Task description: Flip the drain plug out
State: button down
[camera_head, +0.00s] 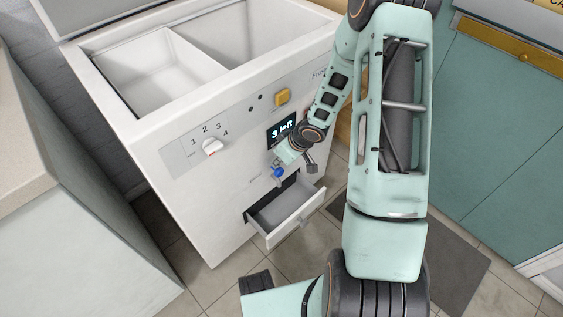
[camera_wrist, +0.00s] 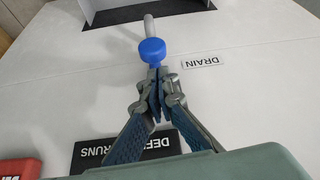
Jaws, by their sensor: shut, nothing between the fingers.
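The blue drain plug (camera_wrist: 152,51) sits at the end of a short grey spout (camera_wrist: 149,22) on the white front panel, beside the DRAIN label (camera_wrist: 201,62). It also shows as a small blue spot in the head view (camera_head: 278,173). My gripper (camera_wrist: 156,73) is shut and empty, with its fingertips right at the near edge of the plug. I cannot tell whether they touch it. In the head view my gripper (camera_head: 279,164) is just above the plug, partly hidden by my wrist.
The white washtub (camera_head: 135,125) has two basins on top, a dial (camera_head: 211,147), a yellow button (camera_head: 283,96) and a display reading "3 left" (camera_head: 282,130). An open drawer (camera_head: 272,239) juts out below the plug. A teal cabinet (camera_head: 500,120) stands at right.

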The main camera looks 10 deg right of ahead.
aim_at(280, 172)
jog(key=shift+w+a+f, duration=0.15)
jog(key=shift+w+f, duration=0.1)
jog(key=shift+f, duration=0.35)
jog(key=shift+s+d+b, duration=0.2)
jog(key=shift+s+d, duration=0.2)
jog(key=shift+s, duration=0.35)
jog(key=shift+s+d+b, duration=0.2)
jog(key=shift+s+d, duration=0.2)
jog(key=shift+s, duration=0.3)
